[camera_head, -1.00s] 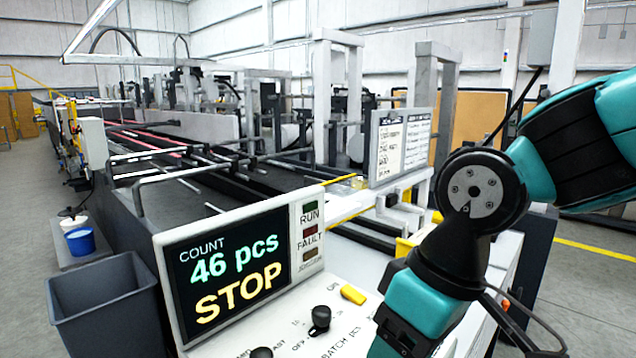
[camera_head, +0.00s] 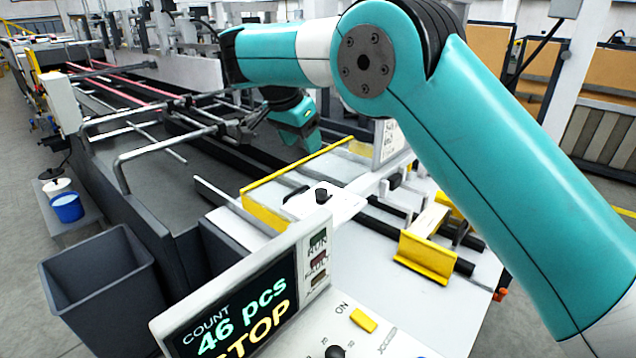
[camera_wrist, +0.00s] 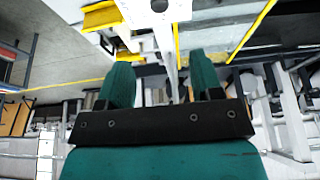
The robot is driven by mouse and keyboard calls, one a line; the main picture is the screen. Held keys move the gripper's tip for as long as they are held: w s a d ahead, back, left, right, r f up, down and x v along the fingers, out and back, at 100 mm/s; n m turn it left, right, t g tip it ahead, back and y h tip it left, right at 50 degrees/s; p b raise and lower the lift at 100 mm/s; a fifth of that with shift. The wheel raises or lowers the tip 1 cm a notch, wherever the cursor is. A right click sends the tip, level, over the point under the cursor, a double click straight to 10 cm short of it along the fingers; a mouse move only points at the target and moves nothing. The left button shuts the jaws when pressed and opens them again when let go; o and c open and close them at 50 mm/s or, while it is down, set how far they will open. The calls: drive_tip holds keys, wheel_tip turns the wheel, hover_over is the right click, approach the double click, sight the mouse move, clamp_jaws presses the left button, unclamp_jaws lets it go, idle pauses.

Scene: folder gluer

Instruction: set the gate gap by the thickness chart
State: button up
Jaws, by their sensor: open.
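The thickness chart (camera_head: 388,140) is a white panel with dark print, mostly hidden behind my arm in the head view; its text cannot be read. A black knob (camera_head: 322,194) stands on a white plate beside a long yellow bar (camera_head: 297,172), over the machine's bed. I cannot tell for sure which part is the gate. In the wrist view, my gripper (camera_wrist: 161,78) is open, its two teal fingers apart with nothing held. A pale rail shows between and beyond them, and a dark round part (camera_wrist: 158,6) shows at the top edge.
The control panel screen (camera_head: 240,318) reads 46 pcs and STOP, with a yellow switch (camera_head: 363,320) beside it. A yellow block (camera_head: 425,257) sits by dark rails at right. A grey bin (camera_head: 100,290) and a blue bucket (camera_head: 67,207) stand left of the machine.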

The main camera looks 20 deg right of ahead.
sight(320, 190)
drive_tip(key=x, duration=1.6)
drive_tip(key=shift+s+f, duration=0.1)
drive_tip(key=shift+f, duration=0.05)
drive_tip(key=c, duration=0.9)
